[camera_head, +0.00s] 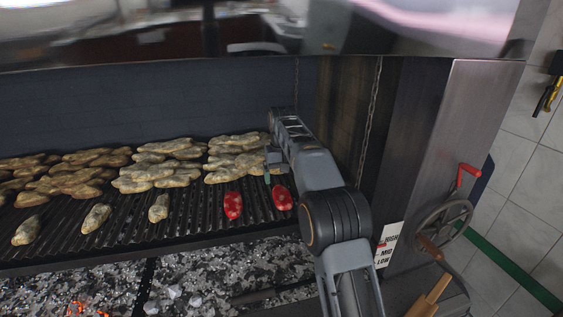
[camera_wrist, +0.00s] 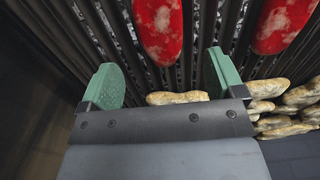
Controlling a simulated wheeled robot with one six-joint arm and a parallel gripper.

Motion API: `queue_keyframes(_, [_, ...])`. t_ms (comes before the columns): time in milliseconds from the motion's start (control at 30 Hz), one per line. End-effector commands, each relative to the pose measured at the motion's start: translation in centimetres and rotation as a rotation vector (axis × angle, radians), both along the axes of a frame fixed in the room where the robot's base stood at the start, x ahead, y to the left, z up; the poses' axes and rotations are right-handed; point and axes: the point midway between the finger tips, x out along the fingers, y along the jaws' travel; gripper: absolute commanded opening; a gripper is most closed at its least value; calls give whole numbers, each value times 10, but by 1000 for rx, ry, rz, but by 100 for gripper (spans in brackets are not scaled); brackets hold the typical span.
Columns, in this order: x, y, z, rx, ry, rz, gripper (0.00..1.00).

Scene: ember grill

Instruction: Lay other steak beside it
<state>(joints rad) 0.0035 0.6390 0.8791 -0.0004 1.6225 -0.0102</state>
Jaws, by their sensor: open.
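Two red, marbled raw steaks lie side by side on the grill grate, a gap between them. In the head view, the left steak (camera_head: 233,205) and the right steak (camera_head: 282,198) are near the grate's front right. My gripper (camera_head: 269,168) is over the grate just behind the right steak. In the wrist view, my gripper (camera_wrist: 163,78) is open, with green fingertips spread apart and no steak between them. The right steak (camera_wrist: 158,30) lies just beyond the gap, and the left steak (camera_wrist: 282,22) lies beyond the other finger.
Several browned pieces (camera_head: 150,177) cover the back and left of the grate (camera_head: 190,215). One browned piece (camera_wrist: 178,98) shows between my fingers in the wrist view. Coals (camera_head: 215,275) lie below the front edge. The metal side wall (camera_head: 425,150) and handwheel (camera_head: 443,222) stand at right.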

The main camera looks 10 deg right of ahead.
Motion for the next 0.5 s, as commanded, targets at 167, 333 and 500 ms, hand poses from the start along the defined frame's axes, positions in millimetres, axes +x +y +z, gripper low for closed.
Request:
queue_keyframes(167, [1,0,31,0,-2,0,88])
queue_keyframes(333, [0,0,45,0,0,0,88])
queue_keyframes(500, [-1,0,51,0,-2,0,88])
